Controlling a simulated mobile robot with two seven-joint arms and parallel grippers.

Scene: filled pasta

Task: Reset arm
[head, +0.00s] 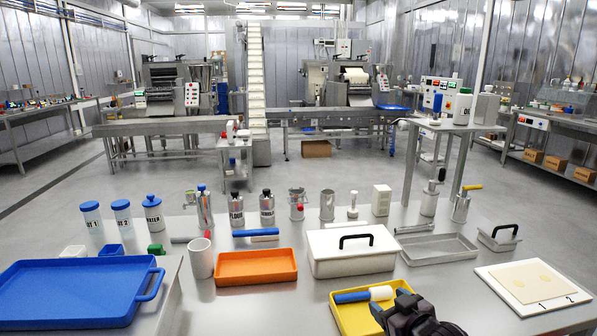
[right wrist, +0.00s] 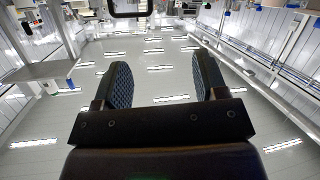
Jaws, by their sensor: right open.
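My right gripper (head: 392,308) comes in at the bottom of the head view, in front of the yellow tray. In the right wrist view its two fingers (right wrist: 163,85) stand wide apart with nothing between them. My left gripper is not in the head view. A yellow tray (head: 346,318) on the table holds a blue-and-white roller (head: 365,295), partly hidden by my right gripper.
The steel table (head: 235,310) carries a blue tray (head: 70,295), an orange tray (head: 256,267), a white lidded box (head: 350,262) and a white board with a dough sheet (head: 535,287). Bottles and canisters (head: 236,208) line its back edge. Bare table shows between the orange and yellow trays.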

